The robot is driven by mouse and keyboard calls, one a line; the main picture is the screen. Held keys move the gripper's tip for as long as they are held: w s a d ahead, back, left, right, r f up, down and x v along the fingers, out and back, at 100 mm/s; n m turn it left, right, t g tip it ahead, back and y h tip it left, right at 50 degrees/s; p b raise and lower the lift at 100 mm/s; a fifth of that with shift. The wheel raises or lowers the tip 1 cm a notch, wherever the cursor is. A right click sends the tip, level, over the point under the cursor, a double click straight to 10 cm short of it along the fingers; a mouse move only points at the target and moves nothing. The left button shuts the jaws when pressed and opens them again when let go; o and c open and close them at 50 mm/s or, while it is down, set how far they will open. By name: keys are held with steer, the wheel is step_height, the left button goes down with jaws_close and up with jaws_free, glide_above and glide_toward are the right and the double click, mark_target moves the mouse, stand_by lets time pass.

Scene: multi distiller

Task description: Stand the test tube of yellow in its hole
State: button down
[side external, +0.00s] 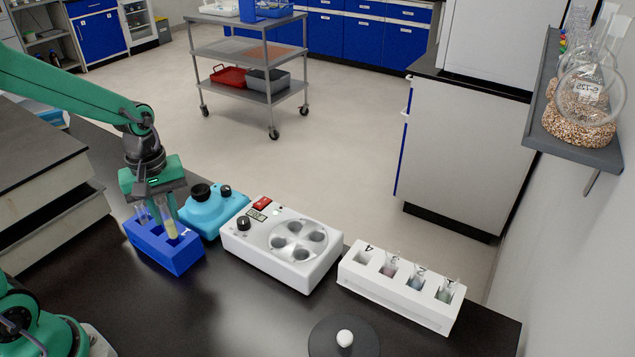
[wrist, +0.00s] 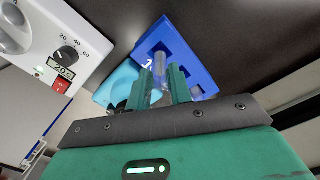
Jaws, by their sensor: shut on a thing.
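The test tube of yellow (side external: 170,229) is upright between the fingers of my gripper (side external: 163,211), which is shut on it. Its lower end is at the top of the blue rack (side external: 168,257), over or just inside a hole; I cannot tell how deep. In the wrist view, my gripper (wrist: 161,84) points at the blue rack (wrist: 196,62), and the fingers largely hide the yellow tube. A clear tube (side external: 143,216) stands in the rack's left part; a clear tube also shows in the wrist view (wrist: 160,62).
A light-blue device (side external: 205,212) with black knobs stands close behind the rack. A white machine (side external: 262,255) with a round well plate is to its right. A white numbered rack (side external: 390,297) holds several tubes; hole 4 looks empty. The front tabletop is mostly clear.

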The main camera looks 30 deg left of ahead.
mark_target(175, 238)
steer(key=shift+f, duration=0.45)
steer(key=shift+f, duration=0.4)
steer(key=shift+f, duration=0.35)
steer(key=shift+f, duration=0.35)
steer(key=shift+f, duration=0.35)
steer(key=shift+f, duration=0.35)
steer(key=shift+f, duration=0.55)
steer(key=c, duration=1.2)
jaws_free()
steer(key=shift+o, duration=0.2)
